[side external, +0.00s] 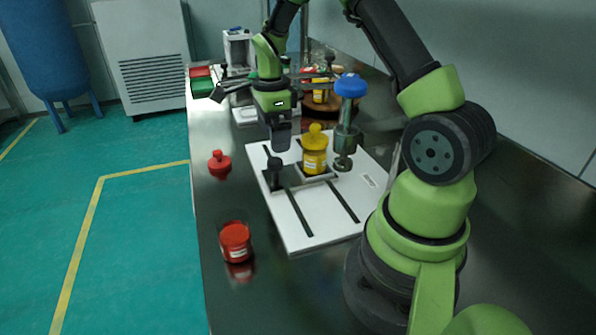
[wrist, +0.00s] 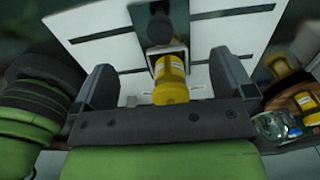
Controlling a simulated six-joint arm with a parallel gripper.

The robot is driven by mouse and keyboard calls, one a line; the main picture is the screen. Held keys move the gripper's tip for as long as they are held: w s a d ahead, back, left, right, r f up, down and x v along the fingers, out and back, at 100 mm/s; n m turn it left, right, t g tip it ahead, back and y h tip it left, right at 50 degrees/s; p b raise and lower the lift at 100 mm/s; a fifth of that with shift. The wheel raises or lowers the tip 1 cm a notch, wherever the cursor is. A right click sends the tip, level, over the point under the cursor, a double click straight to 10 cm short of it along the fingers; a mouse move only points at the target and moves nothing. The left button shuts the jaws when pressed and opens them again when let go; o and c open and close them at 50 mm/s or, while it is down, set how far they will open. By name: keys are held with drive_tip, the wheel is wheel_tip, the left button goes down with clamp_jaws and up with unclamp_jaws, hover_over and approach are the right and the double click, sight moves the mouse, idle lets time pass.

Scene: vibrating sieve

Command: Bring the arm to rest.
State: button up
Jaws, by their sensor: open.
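My gripper (side external: 280,141) hangs fingers-down over the white base plate (side external: 310,224), just left of the yellow container (side external: 314,152) in the side view. In the wrist view my gripper (wrist: 163,63) has its two dark fingers wide apart. The yellow container (wrist: 170,82) shows between them there but is not gripped. In the side view it stands upright, with a knobbed yellow top, in a metal holder on the plate. No object is held.
A post with a blue knob (side external: 350,86) stands right of the yellow container. A round wooden stand (side external: 345,105) with jars and a red-green box (side external: 201,82) are behind.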

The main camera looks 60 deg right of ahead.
drive_tip(key=s+a+r+n+t, duration=0.2)
drive_tip(key=s+a+r+n, duration=0.2)
drive_tip(key=a+r+n, duration=0.3)
drive_tip(key=s+a+r+n+t, duration=0.35)
drive_tip(key=a+r+n, duration=0.3)
drive_tip(key=r, duration=0.35)
drive_tip(key=s+a+r+n+t+y, duration=0.1)
drive_tip(key=s+a+n, duration=0.3)
drive_tip(key=s+n, duration=0.4)
drive_tip(key=shift+s+r+n+t+y, duration=0.3)
drive_tip(key=shift+n+y, duration=0.2)
drive_tip(key=shift+n, duration=0.25)
drive_tip(key=shift+c, duration=0.5)
